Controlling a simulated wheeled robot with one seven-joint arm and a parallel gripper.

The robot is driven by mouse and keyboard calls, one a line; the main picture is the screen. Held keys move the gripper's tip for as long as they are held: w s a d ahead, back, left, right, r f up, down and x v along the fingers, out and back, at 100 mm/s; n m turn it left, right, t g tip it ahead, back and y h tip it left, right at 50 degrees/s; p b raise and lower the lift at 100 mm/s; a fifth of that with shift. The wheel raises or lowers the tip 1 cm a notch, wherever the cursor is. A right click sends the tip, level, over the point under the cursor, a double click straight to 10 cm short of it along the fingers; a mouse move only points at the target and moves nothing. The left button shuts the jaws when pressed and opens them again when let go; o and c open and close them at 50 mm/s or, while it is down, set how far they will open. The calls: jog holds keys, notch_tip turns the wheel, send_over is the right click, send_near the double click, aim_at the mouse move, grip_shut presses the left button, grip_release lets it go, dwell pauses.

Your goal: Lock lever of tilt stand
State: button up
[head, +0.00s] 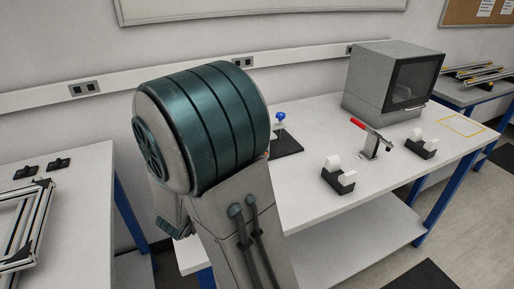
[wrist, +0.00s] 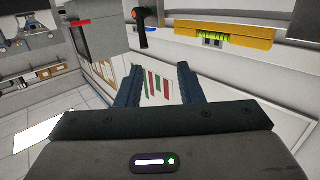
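A metal fixture with a red-handled lever (head: 358,124) stands on the white bench (head: 310,205) in the head view. Its red handle slants up to the left from a small grey body (head: 374,146). To its left a dark plate (head: 287,146) carries a blue knob (head: 280,116); my arm partly hides it. I cannot tell for sure which of these is the tilt stand. My gripper (wrist: 157,80) shows in the wrist view with its two fingers apart and nothing between them. It is away from the bench fixtures, facing a wall area.
Two black holders with white rolls (head: 338,175) (head: 424,145) flank the fixture. A grey box-shaped machine (head: 390,80) stands behind. A left table (head: 85,215) holds metal frames. The wrist view shows a yellow bar (wrist: 228,37) and a dark orange-ended item (wrist: 140,22).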

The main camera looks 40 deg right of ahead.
jog(key=shift+m+g+h, duration=0.3)
jog(key=shift+g+h, duration=0.2)
jog(key=shift+h, duration=0.1)
jog(key=x, duration=0.4)
jog(key=s+x, duration=0.1)
jog(key=x, duration=0.9)
jog(key=shift+s+d+p, duration=0.25)
jog(key=shift+p, duration=0.1)
grip_shut()
